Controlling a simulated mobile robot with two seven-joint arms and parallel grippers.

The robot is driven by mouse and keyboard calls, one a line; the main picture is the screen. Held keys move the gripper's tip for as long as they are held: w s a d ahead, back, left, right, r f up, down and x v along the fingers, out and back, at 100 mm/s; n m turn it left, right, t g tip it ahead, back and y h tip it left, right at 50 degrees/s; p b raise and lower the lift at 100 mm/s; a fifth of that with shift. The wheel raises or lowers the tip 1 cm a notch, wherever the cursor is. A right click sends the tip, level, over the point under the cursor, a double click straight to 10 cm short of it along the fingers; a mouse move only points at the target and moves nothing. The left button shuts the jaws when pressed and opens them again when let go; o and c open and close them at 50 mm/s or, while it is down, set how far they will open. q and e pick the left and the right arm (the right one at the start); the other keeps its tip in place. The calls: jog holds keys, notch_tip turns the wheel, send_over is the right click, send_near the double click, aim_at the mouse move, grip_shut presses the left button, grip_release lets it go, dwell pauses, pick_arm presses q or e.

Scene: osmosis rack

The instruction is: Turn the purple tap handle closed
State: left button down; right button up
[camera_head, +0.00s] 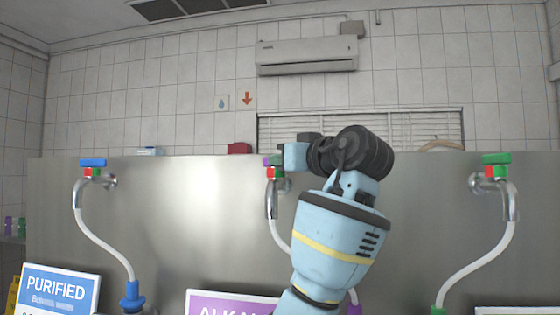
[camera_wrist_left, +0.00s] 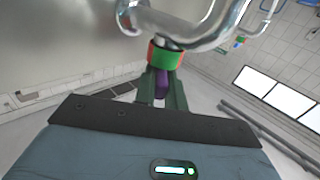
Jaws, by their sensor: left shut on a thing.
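The purple tap handle (camera_wrist_left: 162,83) sits between the dark fingers of my left gripper (camera_wrist_left: 161,90) in the left wrist view. The fingers are shut on it and hide much of it. A red and green collar (camera_wrist_left: 164,54) joins the handle to the chrome tap (camera_wrist_left: 195,38). In the head view my left gripper (camera_head: 278,160) reaches the middle tap (camera_head: 271,195) from the right. Only a small bit of the purple handle (camera_head: 266,160) shows there. The handle's exact angle is hard to tell. My right gripper is not in view.
A blue-handled tap (camera_head: 93,163) stands at the left and a green-handled tap (camera_head: 496,158) at the right, each with a white hose. The steel panel (camera_head: 180,220) lies behind them. Signs stand below, one marked PURIFIED (camera_head: 58,289). The panel's front between the taps is largely clear.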

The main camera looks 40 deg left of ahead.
pick_arm(q)
jog(key=n+g, duration=0.1)
jog(key=g, duration=0.1)
jog(key=shift+w+n+g+y, duration=0.3)
jog(key=shift+n+g, duration=0.1)
jog(key=shift+w+n+g+h+b, duration=0.2)
jog(key=shift+n+g+b, duration=0.2)
jog(key=shift+n+g, duration=0.7)
jog(key=shift+w+n+g+h+b, duration=0.15)
jog(key=shift+n+g+b, duration=0.35)
jog(key=shift+g, duration=1.05)
jog(key=shift+w+n+g+h+b, duration=0.1)
jog(key=shift+n+g+h+b, duration=0.2)
jog(key=shift+n+g, duration=0.85)
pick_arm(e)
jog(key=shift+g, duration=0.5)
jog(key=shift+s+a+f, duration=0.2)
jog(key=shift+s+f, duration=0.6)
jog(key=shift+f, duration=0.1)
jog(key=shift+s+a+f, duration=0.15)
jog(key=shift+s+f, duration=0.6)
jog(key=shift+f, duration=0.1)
pick_arm(q)
jog(key=shift+g, duration=0.4)
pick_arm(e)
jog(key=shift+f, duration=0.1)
